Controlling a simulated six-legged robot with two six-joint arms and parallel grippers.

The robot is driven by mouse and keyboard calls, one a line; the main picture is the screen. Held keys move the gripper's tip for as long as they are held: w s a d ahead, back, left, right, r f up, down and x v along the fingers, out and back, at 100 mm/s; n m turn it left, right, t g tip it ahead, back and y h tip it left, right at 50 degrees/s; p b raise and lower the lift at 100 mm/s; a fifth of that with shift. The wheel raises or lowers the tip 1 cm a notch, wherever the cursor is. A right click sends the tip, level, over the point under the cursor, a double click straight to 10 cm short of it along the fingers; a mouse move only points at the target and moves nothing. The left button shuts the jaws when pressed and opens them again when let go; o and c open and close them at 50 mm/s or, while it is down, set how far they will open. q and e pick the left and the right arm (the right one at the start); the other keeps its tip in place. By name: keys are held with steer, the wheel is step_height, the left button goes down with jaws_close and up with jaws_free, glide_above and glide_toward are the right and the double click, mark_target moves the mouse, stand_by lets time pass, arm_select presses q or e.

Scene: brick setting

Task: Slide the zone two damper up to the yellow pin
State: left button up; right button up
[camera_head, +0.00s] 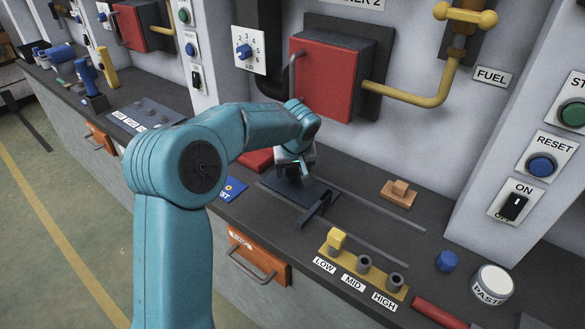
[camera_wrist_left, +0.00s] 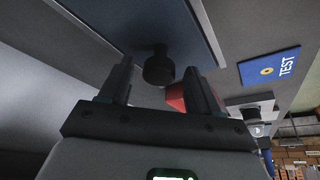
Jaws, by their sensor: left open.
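The damper (camera_head: 311,192) is a flat dark blue plate on the counter between two grey rails, with an upright dark piece (camera_head: 315,209) at its right end. In the left wrist view the plate (camera_wrist_left: 135,22) carries a short dark round knob (camera_wrist_left: 158,68). My left gripper (camera_head: 294,175) is over the plate's left part; in the wrist view its open fingers (camera_wrist_left: 158,88) stand either side of the knob, with gaps. The yellow pin (camera_head: 337,238) stands at LOW on a yellow strip (camera_head: 352,267), in front of the rails. My right gripper is not in view.
The rails (camera_head: 375,207) run on to the right with bare counter between them. An orange block (camera_head: 398,193) lies behind them. A blue TEST card (camera_head: 232,189) lies left of the gripper. A red burner box (camera_head: 325,75) and yellow pipe (camera_head: 415,98) stand behind.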

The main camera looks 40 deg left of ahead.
mark_target(310, 193)
arm_select(q)
steer(key=shift+w+f, duration=0.1)
steer(key=shift+w, duration=0.05)
steer(key=shift+c, duration=0.5)
jaws_close()
steer(key=shift+d+f, duration=0.1)
steer(key=shift+d, duration=0.1)
steer(key=d+b, duration=0.2)
steer(key=d, duration=0.1)
steer(key=d+b, duration=0.1)
steer(key=shift+w+d, duration=0.25)
steer(key=shift+d, duration=0.4)
steer(key=shift+r, duration=0.2)
steer(key=shift+o, duration=0.5)
jaws_free()
